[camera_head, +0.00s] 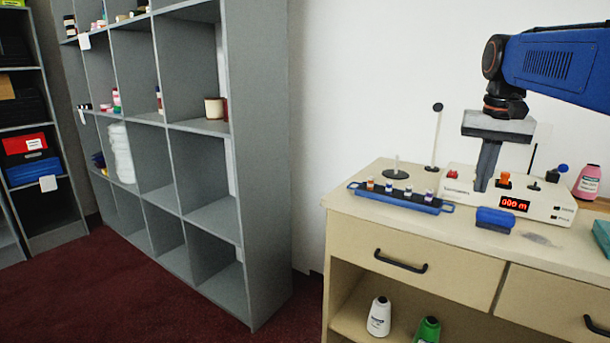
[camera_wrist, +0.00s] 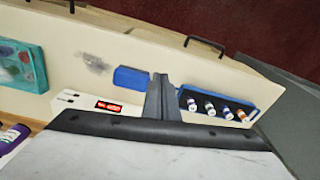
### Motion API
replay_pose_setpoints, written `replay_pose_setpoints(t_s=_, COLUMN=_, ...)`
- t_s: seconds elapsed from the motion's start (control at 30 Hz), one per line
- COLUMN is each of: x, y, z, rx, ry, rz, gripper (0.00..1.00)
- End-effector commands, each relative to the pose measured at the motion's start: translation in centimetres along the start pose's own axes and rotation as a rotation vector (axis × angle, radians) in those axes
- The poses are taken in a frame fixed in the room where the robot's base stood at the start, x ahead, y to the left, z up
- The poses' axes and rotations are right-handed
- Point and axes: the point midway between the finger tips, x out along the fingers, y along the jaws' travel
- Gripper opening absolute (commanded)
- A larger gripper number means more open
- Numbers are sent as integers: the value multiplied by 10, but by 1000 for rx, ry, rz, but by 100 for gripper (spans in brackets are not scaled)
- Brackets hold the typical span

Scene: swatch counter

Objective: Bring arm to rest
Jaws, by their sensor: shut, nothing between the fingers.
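My blue arm (camera_head: 556,66) reaches in from the right in the head view, bent down at the wrist. My gripper (camera_head: 484,186) points down over the counter, in front of a white control box (camera_head: 537,208) with a red number display. Its fingers are together with nothing between them. The wrist view shows the closed fingers (camera_wrist: 162,82) too, close to the blue block (camera_wrist: 131,79). I cannot tell how high the fingertips are above the box or the counter.
A blue tray (camera_head: 400,199) with several small bottles lies left of the gripper. A blue block (camera_head: 495,219) lies at the counter's (camera_head: 450,226) front. Grey shelves (camera_head: 262,190) stand left; red floor is open between.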

Motion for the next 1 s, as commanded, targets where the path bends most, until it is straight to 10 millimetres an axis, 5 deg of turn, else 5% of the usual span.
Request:
replay_pose_setpoints(t_s=0.37, x=62, y=-6, z=114, rx=-173, ry=114, rz=-35, gripper=0)
replay_pose_setpoints(t_s=0.7, x=141, y=2, z=209, rx=-323, ry=218, rz=-67, gripper=0)
replay_pose_setpoints(t_s=1.0, x=204, y=12, z=267, rx=-423, ry=291, rz=-88, gripper=0)
